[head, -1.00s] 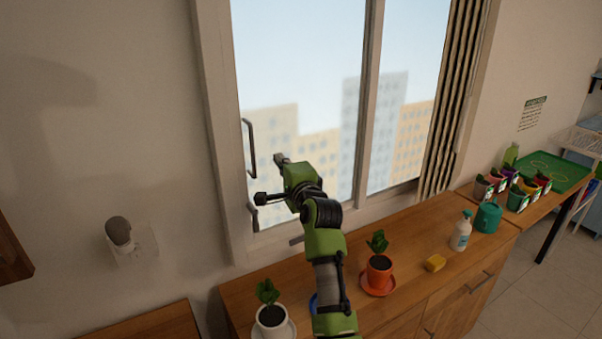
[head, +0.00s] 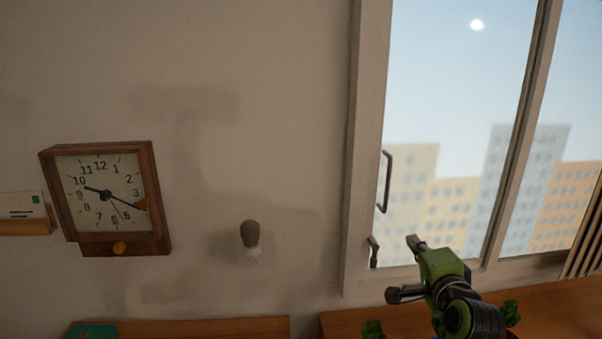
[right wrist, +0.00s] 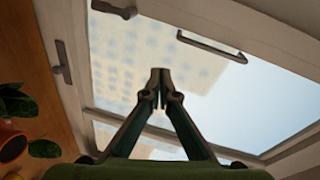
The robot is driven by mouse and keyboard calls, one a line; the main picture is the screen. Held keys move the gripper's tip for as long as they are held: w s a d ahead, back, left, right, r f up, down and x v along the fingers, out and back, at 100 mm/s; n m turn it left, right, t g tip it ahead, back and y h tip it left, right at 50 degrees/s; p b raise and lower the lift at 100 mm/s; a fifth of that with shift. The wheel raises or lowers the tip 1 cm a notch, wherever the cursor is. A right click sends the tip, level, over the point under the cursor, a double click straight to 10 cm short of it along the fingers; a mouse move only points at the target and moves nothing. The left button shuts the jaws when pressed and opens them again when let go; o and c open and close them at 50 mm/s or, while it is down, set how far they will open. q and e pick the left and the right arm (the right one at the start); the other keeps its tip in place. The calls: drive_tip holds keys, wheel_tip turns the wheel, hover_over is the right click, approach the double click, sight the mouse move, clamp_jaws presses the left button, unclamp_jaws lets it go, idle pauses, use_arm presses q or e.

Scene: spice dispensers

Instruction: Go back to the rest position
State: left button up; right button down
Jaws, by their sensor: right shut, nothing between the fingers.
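My right gripper (head: 415,243) shows in the head view in front of the lower part of the window, at the end of my green and black arm. In the right wrist view its two fingers (right wrist: 160,84) meet at the tips with nothing between them, in front of the window pane. The window handle (right wrist: 211,46) is beyond the fingertips and apart from them in that view. It also shows in the head view (head: 384,182). My left gripper is in neither view.
A wooden wall clock (head: 105,198) hangs at the left, with a dark-topped wall fixture (head: 250,237) between it and the window frame (head: 357,150). A wooden counter (head: 560,310) runs below the window. Potted plants (right wrist: 15,120) stand near my right arm.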

drive_tip(key=s+a+f+n+g, duration=0.2)
drive_tip(key=s+f+n+g, duration=0.15)
drive_tip(key=s+f, duration=0.5)
drive_tip(key=s+a+f+n+g+y, duration=0.1)
drive_tip(key=s+a+f+n+g, duration=0.15)
drive_tip(key=s+f+n, duration=0.45)
drive_tip(key=s+a+f+n+g, duration=0.2)
drive_tip(key=s+f+n+g, duration=0.1)
drive_tip(key=s+f, duration=0.7)
drive_tip(key=s+a+f+n+g, duration=0.2)
drive_tip(key=s+f+n+g, duration=0.3)
drive_tip(key=s, duration=0.9)
drive_tip(key=s+f+b+x, duration=0.1)
drive_tip(key=s+x, duration=0.2)
drive_tip(key=x, duration=1)
drive_tip(key=s+b+x, duration=0.1)
drive_tip(key=s+x, duration=0.2)
drive_tip(key=x, duration=1.1)
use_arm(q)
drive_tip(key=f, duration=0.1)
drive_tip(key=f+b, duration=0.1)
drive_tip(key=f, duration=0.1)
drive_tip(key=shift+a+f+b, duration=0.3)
use_arm(e)
drive_tip(key=s+d+f+g, duration=0.1)
drive_tip(key=s+d+f, duration=0.1)
drive_tip(key=s+f, duration=1.6)
drive_tip(key=shift+d+f, duration=0.25)
drive_tip(key=shift+f, duration=0.5)
